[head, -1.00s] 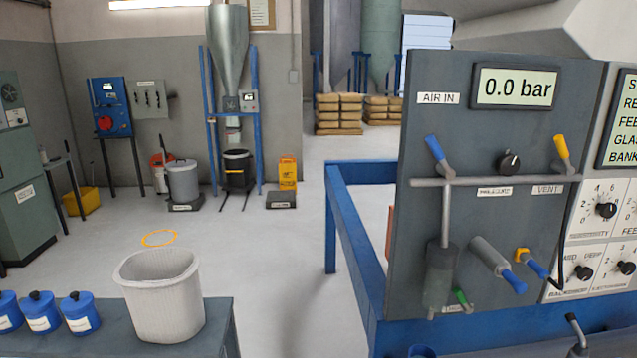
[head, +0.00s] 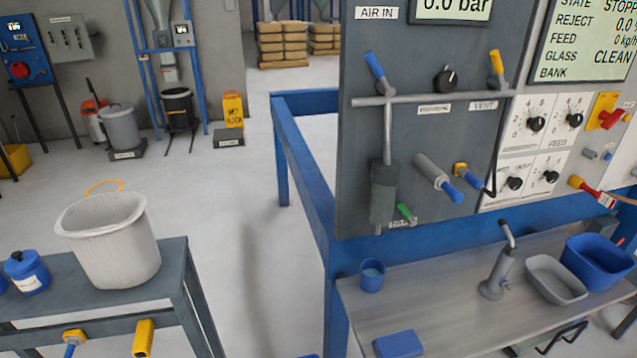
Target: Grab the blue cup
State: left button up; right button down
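The blue cup (head: 371,276) is a small, open-topped cup in the head view. It stands upright near the left end of the grey bench top (head: 440,310), below the dark panel. Its inside looks lighter blue. Neither of my grippers can be made out in the view, and nothing is touching the cup.
A blue flat block (head: 398,344) lies in front of the cup. To the right stand a grey metal fixture (head: 497,276), a grey tray (head: 555,279) and a blue tub (head: 597,262). A blue frame post (head: 335,300) is close left. A white bucket (head: 110,245) stands on the left table.

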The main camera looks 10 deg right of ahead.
aim_at(372, 272)
jog(key=j, duration=1.7)
